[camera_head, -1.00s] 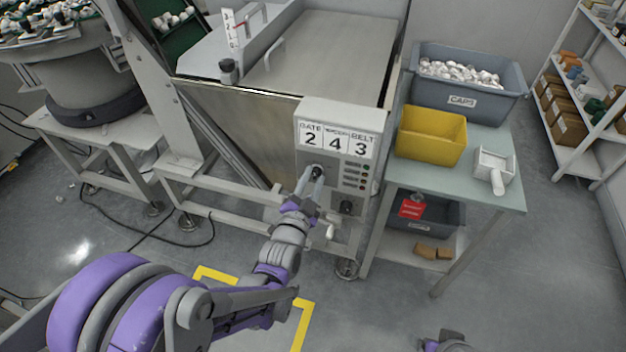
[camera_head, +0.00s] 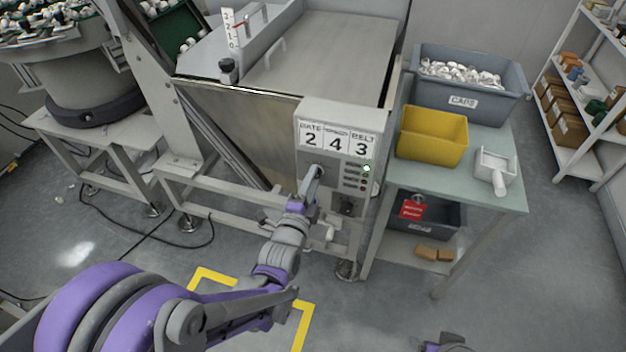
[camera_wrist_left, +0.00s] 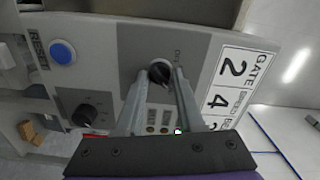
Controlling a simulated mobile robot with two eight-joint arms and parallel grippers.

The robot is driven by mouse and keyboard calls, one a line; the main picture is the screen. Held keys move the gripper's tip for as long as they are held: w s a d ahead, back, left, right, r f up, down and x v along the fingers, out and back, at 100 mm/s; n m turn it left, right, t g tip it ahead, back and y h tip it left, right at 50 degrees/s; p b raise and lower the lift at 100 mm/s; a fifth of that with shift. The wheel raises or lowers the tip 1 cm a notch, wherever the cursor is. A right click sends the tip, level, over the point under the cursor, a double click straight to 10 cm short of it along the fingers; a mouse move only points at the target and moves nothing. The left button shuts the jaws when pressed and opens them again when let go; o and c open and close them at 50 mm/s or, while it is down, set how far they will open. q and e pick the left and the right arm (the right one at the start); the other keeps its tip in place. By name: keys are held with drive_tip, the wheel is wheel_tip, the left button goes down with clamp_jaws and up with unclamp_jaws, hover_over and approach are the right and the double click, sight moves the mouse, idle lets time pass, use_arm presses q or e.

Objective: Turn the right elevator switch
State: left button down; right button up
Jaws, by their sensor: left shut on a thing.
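A grey control panel (camera_head: 337,120) with the figures 2, 4 and 3 is on the front of the metal machine. Its upper black rotary knob (camera_wrist_left: 159,73) shows in the left wrist view between my left gripper's fingertips (camera_wrist_left: 163,78). My left gripper (camera_head: 315,171) is shut on this knob; in the head view it mostly hides the knob. A second black knob (camera_head: 347,207) is lower on the panel, clear of the gripper, and also shows in the left wrist view (camera_wrist_left: 84,116). A green lamp (camera_head: 366,168) is lit. My right gripper (camera_head: 445,344) is cut off at the bottom edge.
A table (camera_head: 505,187) on the right holds a yellow bin (camera_head: 432,135), a grey bin of caps (camera_head: 468,80) and a white scoop (camera_head: 495,172). The floor in front is mostly clear.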

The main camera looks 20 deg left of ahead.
idle(0.5)
use_arm(q)
drive_tip(key=c, duration=0.5)
unclamp_jaws()
drive_tip(key=s, duration=1)
drive_tip(key=shift+s+a, duration=0.2)
drive_tip(key=shift+s, duration=0.2)
